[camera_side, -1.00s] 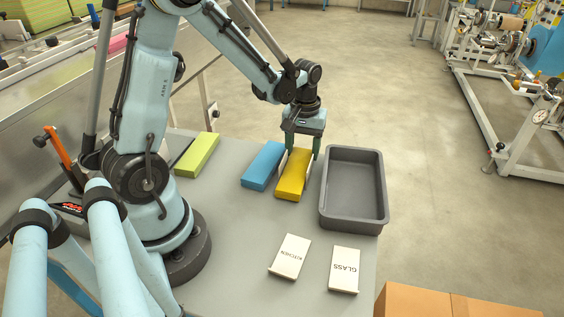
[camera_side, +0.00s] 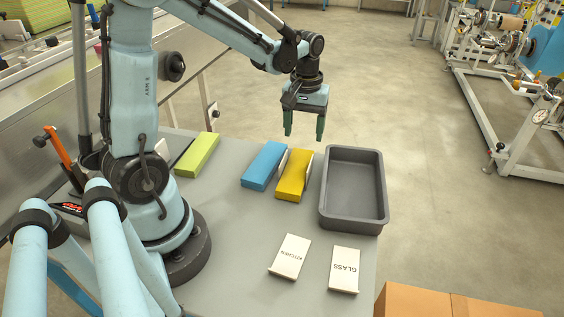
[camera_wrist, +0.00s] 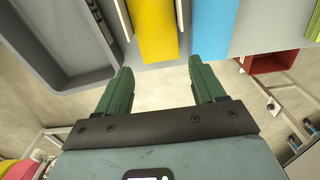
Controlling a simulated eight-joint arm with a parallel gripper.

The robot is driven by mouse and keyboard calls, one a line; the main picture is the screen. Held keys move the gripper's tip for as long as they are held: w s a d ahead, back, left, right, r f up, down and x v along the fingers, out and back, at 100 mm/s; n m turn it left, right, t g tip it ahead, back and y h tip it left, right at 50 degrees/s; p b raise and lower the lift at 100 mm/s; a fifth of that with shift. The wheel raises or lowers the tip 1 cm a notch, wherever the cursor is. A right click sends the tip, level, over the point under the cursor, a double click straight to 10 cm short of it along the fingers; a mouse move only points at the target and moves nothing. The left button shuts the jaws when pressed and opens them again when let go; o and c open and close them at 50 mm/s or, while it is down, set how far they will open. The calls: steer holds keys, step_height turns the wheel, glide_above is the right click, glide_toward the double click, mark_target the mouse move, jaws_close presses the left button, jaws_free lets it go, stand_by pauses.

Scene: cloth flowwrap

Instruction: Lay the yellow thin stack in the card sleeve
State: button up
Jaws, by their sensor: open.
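The yellow thin stack (camera_side: 293,176) lies flat on the grey table, with white card walls of the sleeve (camera_side: 308,163) standing along both long sides. In the wrist view the yellow stack (camera_wrist: 152,30) shows between two thin white edges (camera_wrist: 123,18). The sleeve's floor is hidden under the stack. My gripper (camera_side: 305,137) is open and empty, raised above and beyond the far end of the stack, apart from it. Its two green fingers also show in the wrist view (camera_wrist: 161,72), with nothing between them.
A blue stack (camera_side: 264,164) lies just left of the yellow one, and a lime stack (camera_side: 198,154) farther left. A grey tray (camera_side: 326,205) stands close on the right. Cards marked KITCHEN (camera_side: 290,256) and GLASS (camera_side: 344,269) lie in front. The table's middle front is clear.

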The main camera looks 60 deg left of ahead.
step_height(320, 180, up, 6)
steer(key=s+d+m+t, duration=0.7)
steer(key=d+m, duration=0.2)
steer(key=d, duration=0.1)
steer(key=shift+d+r, duration=0.3)
steer(key=shift+r, duration=0.1)
